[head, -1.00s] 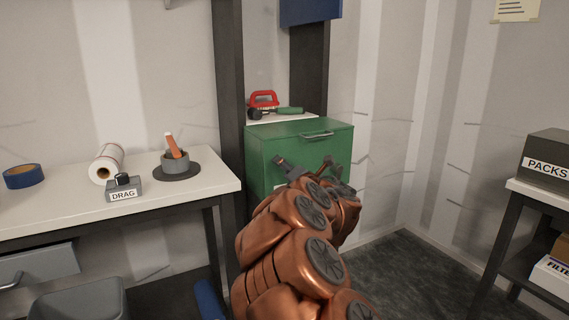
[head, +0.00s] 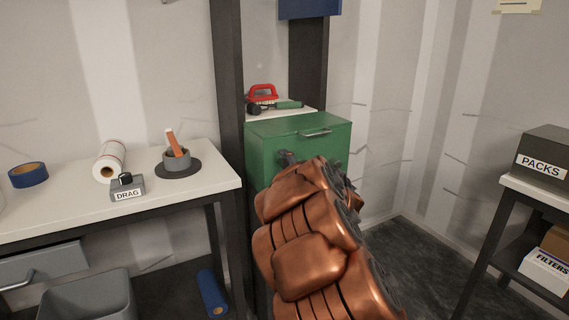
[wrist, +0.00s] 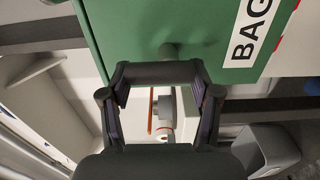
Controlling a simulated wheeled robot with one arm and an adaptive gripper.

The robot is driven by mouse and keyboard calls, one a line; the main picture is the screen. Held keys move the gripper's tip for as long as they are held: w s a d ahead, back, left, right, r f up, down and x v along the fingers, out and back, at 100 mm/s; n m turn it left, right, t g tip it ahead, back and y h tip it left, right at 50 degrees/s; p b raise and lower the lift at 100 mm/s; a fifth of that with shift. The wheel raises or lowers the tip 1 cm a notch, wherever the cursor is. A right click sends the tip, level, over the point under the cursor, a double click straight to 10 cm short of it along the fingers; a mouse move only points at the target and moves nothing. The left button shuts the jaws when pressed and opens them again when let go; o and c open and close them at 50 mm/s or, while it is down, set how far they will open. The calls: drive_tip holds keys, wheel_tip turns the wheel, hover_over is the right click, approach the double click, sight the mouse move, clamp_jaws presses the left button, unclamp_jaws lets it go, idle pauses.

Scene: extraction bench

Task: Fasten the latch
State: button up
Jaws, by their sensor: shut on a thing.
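A dark green knob-like part (wrist: 168,50) sticks out of the face. A dark bar, seemingly the latch (wrist: 160,71), spans between the fingertips of my gripper (wrist: 160,80), close below the face. My gripper is shut on it. In the head view my copper arm hides most of the gripper and the latch.
A shelf with a "PACKS" box (head: 543,160) stands right. Floor between is clear.

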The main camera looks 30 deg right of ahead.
idle(0.4)
drive_tip(key=o, duration=1.2)
drive_tip(key=shift+c, duration=0.2)
drive_tip(key=shift+s, duration=0.15)
drive_tip(key=s+a, duration=0.1)
drive_tip(key=s, duration=1)
drive_tip(key=shift+s, duration=0.35)
